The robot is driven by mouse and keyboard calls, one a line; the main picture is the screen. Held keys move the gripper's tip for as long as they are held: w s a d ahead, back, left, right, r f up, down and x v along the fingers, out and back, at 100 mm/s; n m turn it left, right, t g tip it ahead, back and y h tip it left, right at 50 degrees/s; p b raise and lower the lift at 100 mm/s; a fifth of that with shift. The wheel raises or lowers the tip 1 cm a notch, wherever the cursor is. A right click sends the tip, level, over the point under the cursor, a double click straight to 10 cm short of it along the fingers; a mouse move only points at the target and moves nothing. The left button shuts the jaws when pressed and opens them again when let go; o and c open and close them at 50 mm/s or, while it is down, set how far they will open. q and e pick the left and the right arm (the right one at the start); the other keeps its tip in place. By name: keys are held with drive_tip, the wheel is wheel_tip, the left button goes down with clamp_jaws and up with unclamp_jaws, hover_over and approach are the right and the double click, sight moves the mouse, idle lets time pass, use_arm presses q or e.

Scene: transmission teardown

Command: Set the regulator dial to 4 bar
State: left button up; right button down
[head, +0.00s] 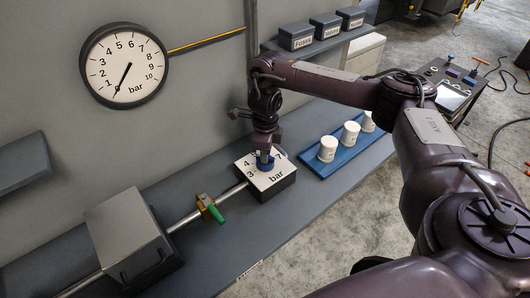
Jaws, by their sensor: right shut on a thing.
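The regulator is a dark box (279,192) with a white top plate on the bench, marked with numbers; 3, 4, 7 and "bar" show. Its blue dial knob (265,166) stands on the plate. My right gripper (264,156) points down from above and is shut on the knob. The gripper and arm hide part of the plate and the knob's pointer, so I cannot tell the dial setting. A round wall gauge (136,74) marked in bar has its black needle pointing to the lower left, near 0. My left gripper is not in view.
A pipe joins the regulator to a valve with a green handle (216,213) and a grey box (122,228) at left. A blue tray (343,160) with white cups (328,148) lies to the right. Labelled bins (297,37) sit on a shelf behind my arm.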

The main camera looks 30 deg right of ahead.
drive_tip(key=shift+r+n, duration=0.1)
drive_tip(key=shift+n, duration=0.4)
drive_tip(key=c, duration=1.5)
unclamp_jaws()
wheel_tip(320, 180, up, 8)
drive_tip(key=shift+f+p, duration=0.15)
drive_tip(key=shift+p, duration=0.9)
